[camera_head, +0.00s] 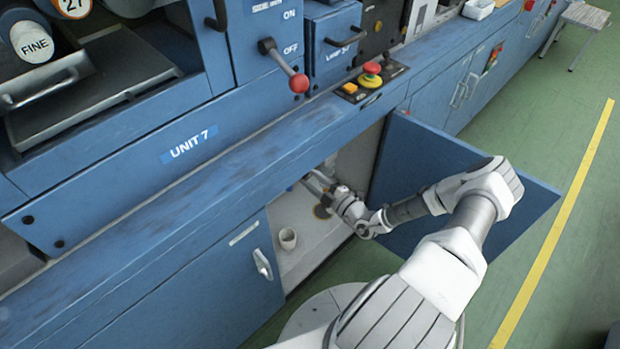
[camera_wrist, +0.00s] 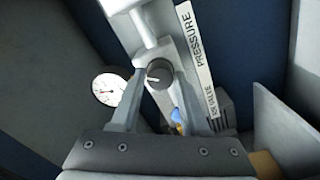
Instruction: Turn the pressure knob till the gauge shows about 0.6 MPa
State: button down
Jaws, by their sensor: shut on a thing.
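The pressure knob (camera_wrist: 158,74) is a dark grey round knob with a light pointer line, in the middle of the wrist view. My gripper (camera_wrist: 158,85) has a finger on each side of it and is shut on it. The gauge (camera_wrist: 108,88) is a white round dial left of the knob, close beside the left finger. Its needle and scale are too small to read. A white label (camera_wrist: 196,62) reading "PRESSURE" runs beside the knob on the right. In the head view my gripper (camera_head: 318,185) reaches into the open cabinet, and the knob and gauge cannot be made out there.
The open blue cabinet door (camera_head: 400,165) stands close behind my arm. A red-knobbed lever (camera_head: 299,83) and a red emergency button (camera_head: 372,68) are above the opening.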

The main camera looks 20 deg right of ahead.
jog(key=shift+m, duration=0.7)
jog(key=shift+c, duration=2)
grip_release()
jog(key=p+v, duration=0.2)
jog(key=v, duration=1.5)
jog(key=shift+s+p, duration=0.25)
jog(key=shift+p, duration=0.05)
jog(key=shift+d, duration=0.1)
